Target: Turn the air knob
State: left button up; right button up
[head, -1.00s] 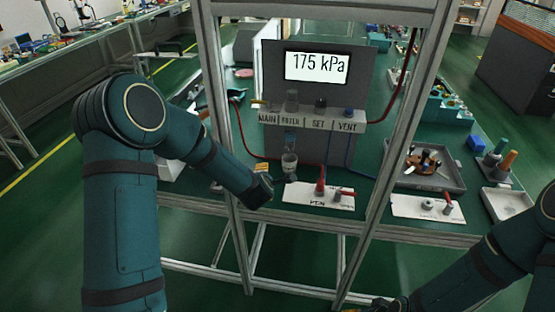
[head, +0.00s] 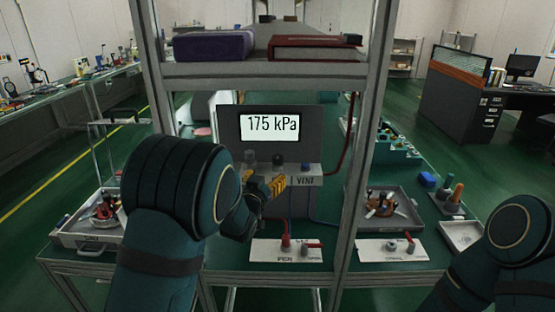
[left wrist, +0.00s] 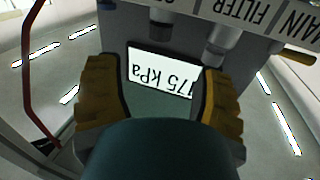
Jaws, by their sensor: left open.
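The grey air panel (head: 229,128) stands behind the frame and its display (head: 270,127) reads 175 kPa. A dark knob (head: 278,160) stands on its ledge between a grey fitting (head: 249,157) and a blue knob (head: 305,166) above VENT. My left gripper (head: 265,184) is open in front of the ledge, hiding the other labels. In the left wrist view, its yellow fingers (left wrist: 160,95) frame the upside-down display (left wrist: 160,72). A grey knob (left wrist: 160,15) and a fitting (left wrist: 215,45) show beyond the fingers. Nothing is between them. My right gripper is out of view.
A shelf (head: 190,73) with a purple box (head: 207,46) and a red binder (head: 316,49) is above the panel. Frame posts (head: 364,160) stand either side. White plates (head: 287,251) with red-handled parts, and a tray (head: 388,228), lie on the green bench.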

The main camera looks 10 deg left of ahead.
aim_at(276, 161)
pick_arm(q)
jog(key=w, duration=0.4)
jog(key=w+d, duration=0.1)
jog(key=w, duration=0.6)
jog(key=shift+w+d, duration=0.35)
jog(key=shift+w, duration=0.05)
grip_shut()
